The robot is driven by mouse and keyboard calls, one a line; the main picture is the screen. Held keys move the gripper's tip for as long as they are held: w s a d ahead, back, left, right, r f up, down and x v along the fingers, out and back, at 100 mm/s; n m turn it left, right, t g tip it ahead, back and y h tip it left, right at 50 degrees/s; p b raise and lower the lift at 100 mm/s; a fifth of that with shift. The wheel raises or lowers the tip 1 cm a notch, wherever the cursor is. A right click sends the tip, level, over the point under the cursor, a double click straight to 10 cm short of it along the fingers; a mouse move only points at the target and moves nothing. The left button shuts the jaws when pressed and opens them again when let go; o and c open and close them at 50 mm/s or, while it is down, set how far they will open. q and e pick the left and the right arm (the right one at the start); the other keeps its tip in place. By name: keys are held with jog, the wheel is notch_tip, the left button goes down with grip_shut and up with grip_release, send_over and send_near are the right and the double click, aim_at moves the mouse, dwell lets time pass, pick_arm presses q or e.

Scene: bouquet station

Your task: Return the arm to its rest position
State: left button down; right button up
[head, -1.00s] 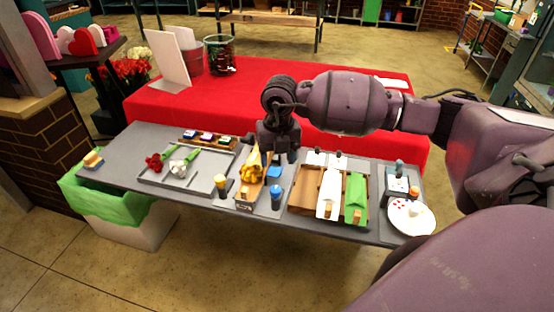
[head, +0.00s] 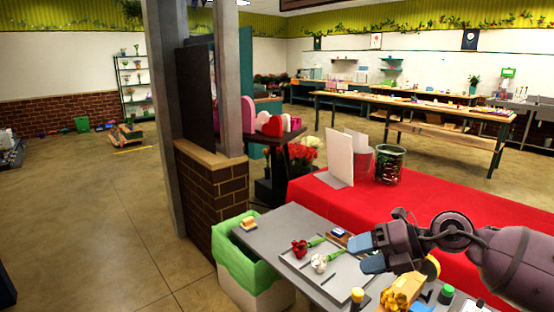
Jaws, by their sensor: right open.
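My right arm comes in from the right. Its gripper (head: 369,253) points left over the grey work table (head: 277,228), with its two blue-grey fingertips apart and nothing seen between them. It appears above the tray (head: 333,276) that bears a red flower (head: 299,247) and a white flower (head: 319,263). A yellow-orange bouquet (head: 401,292) is partly in view below the arm. My left gripper is not in view.
A red-covered table (head: 325,194) stands behind, with a white card (head: 339,158) and a dark patterned container (head: 390,165). A bin with a green liner (head: 236,251) stands left of the grey table. A brick half-wall (head: 222,191) and post are beyond it. Open floor lies left.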

notch_tip(320, 180, up, 4)
jog(key=w+a+f+m+t+y, duration=0.1)
jog(key=a+m+t+y, duration=0.2)
jog(key=m+t+y, duration=0.25)
jog(key=s+d+f+m+t+h, duration=0.1)
jog(key=d+f+m+t+h, duration=0.3)
jog(key=f+m+h, duration=0.45)
jog(key=s+d+f+m+t+h, duration=0.2)
jog(key=d+f+m+t+h, duration=0.3)
jog(key=m, duration=0.6)
jog(key=s+d+f+m+g+h, duration=0.2)
jog(key=s+f+m+g, duration=0.1)
jog(key=s+f, duration=0.7)
jog(key=s+d+f+m+g+h, duration=0.2)
jog(key=s+f+m, duration=0.4)
jog(key=s+f, duration=0.4)
jog(key=shift+s+f+m+g, duration=0.3)
jog(key=shift+s+g, duration=0.35)
jog(key=shift+w, duration=0.1)
